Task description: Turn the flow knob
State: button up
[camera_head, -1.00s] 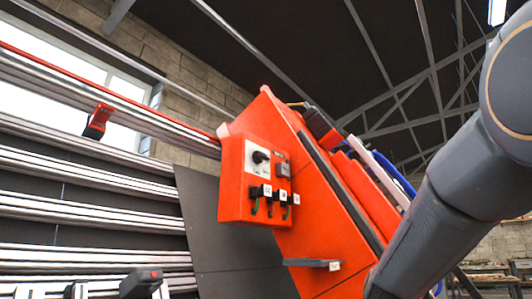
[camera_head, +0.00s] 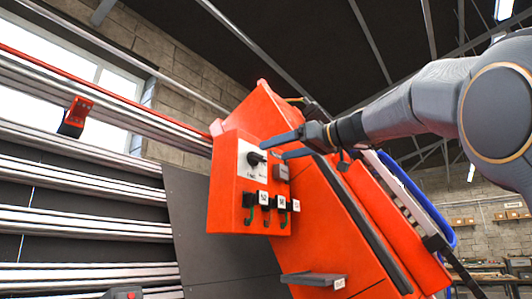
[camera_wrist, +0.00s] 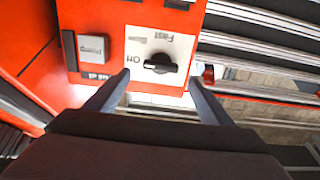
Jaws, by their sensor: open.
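The flow knob (camera_head: 256,158) is a black rotary knob on a white plate, high on the front of a red control box. In the wrist view the knob (camera_wrist: 160,64) shows upside down, with "Fast" and "Off" lettering on its plate. My gripper (camera_head: 272,146) is open, its two dark fingers pointing left toward the box. In the wrist view the fingers (camera_wrist: 160,76) stand apart, one to each side of the knob in the picture. I cannot tell how much gap is left between fingertips and knob. Nothing is held.
Below the knob are several black switches (camera_head: 265,200) with white labels. A grey square button (camera_head: 281,172) sits right of the knob. The red box (camera_head: 224,190) is fixed to a slanted red frame (camera_head: 325,225). Silver rails (camera_head: 80,215) run along the left.

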aim_at(262, 156)
jog(key=shift+p+x, duration=1.15)
jog(key=shift+x, duration=1.65)
jog(key=c, duration=1)
jog(key=shift+c, duration=0.2)
jog(key=shift+f+m, duration=0.1)
jog(key=shift+m, duration=0.2)
jog(key=m+b, duration=0.2)
jog(key=m, duration=0.1)
jog(key=shift+m, duration=0.4)
jog(key=shift+w+d+m, duration=0.1)
jog(key=shift+m, duration=2.1)
